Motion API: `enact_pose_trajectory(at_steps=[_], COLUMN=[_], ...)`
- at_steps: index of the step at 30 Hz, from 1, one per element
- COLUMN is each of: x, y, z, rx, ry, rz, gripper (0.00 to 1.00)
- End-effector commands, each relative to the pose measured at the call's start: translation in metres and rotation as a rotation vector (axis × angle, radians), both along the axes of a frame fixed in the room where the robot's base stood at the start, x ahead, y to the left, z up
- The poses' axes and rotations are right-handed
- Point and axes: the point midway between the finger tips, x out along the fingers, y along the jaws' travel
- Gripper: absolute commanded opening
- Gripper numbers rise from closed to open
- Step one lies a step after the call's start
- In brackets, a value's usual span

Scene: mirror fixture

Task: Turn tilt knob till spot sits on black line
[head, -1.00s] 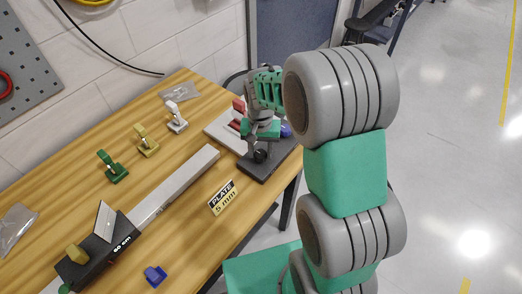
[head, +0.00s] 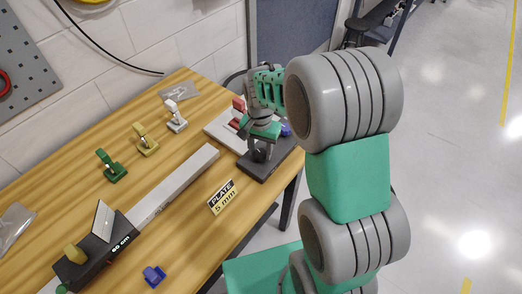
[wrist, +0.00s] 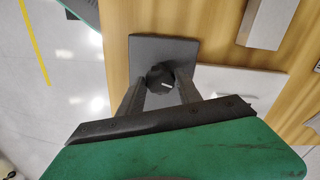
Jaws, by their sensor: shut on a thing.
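The tilt knob (wrist: 160,77) is a black round knob with a white mark, on a dark grey base (wrist: 165,48). In the wrist view my gripper (wrist: 160,80) has one finger on each side of the knob, shut on it. In the head view my gripper (head: 261,146) points down at the dark base (head: 262,169) near the table's right edge, and partly hides the knob. I cannot make out a light spot or a black line in either view.
A sign (head: 222,197) reads PLATE 5 mm. Green (head: 112,167), yellow (head: 146,141) and white (head: 176,118) clips stand behind the rail; a blue clip (head: 154,276) lies in front.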

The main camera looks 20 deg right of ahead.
Motion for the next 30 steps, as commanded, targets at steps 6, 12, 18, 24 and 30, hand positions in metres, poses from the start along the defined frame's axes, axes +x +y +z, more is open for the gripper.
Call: enact_pose_trajectory(at_steps=[6, 12, 18, 24, 30], x=[0.0023, 0.0023, 0.0034, 0.0038, 0.0047], y=[0.0012, 0.0015, 0.0018, 0.002, 0.0021], z=[0.0001, 0.0, 0.0004, 0.0007, 0.0013], rx=[0.001, 0.002, 0.002, 0.003, 0.004], ry=[-0.006, -0.004, -0.006, -0.005, -0.007], rz=[-0.2, -0.389, -0.579, -0.765, -0.923], gripper=[0.01, 0.01, 0.01, 0.01, 0.01])
